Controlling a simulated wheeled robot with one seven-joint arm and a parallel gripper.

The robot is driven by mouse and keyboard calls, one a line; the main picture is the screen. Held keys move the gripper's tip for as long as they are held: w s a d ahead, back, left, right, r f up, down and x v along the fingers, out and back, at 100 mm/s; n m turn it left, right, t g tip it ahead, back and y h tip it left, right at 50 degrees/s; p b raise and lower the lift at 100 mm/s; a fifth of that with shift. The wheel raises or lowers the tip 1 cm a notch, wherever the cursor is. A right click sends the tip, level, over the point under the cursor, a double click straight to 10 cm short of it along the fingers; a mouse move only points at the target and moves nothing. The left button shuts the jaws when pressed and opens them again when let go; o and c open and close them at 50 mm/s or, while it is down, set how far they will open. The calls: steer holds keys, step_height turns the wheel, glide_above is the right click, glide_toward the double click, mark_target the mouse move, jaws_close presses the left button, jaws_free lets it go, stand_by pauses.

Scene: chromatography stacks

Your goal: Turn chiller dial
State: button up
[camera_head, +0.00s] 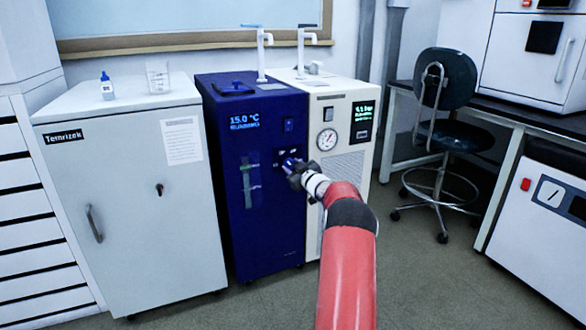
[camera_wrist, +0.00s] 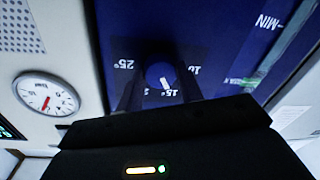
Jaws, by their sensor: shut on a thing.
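The blue chiller (camera_head: 225,150) stands between a grey cabinet and a cream unit, with a lit "15.0 °C" display (camera_head: 246,120) near its top. The mark points toward the 15° label in the wrist view. My gripper (camera_wrist: 160,95) is shut on the dial, one dark finger on each side of it. In the head view my gripper (camera_head: 290,164) meets the chiller's front and hides most of the dial.
A cream unit (camera_head: 345,160) with a round gauge (camera_head: 327,139) adjoins the chiller on the right. The grey cabinet (camera_head: 125,190) stands on the left with a bottle and beaker on top. A stool (camera_head: 445,130) is at the right; the floor in front is clear.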

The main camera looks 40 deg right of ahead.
steer(key=n+b, duration=0.3)
steer(key=n, duration=0.2)
steer(key=shift+a+f+n+g, duration=0.1)
steer(key=shift+n+g, duration=0.2)
steer(key=n+b, duration=0.2)
steer(key=n, duration=0.3)
steer(key=shift+b, duration=0.4)
steer(key=shift+n+g+h, duration=0.3)
steer(key=shift+n, duration=0.1)
steer(key=o, duration=1)
steer(key=shift+r, duration=0.2)
steer(key=shift+b+v, duration=0.45)
steer(key=shift+v, duration=3.5)
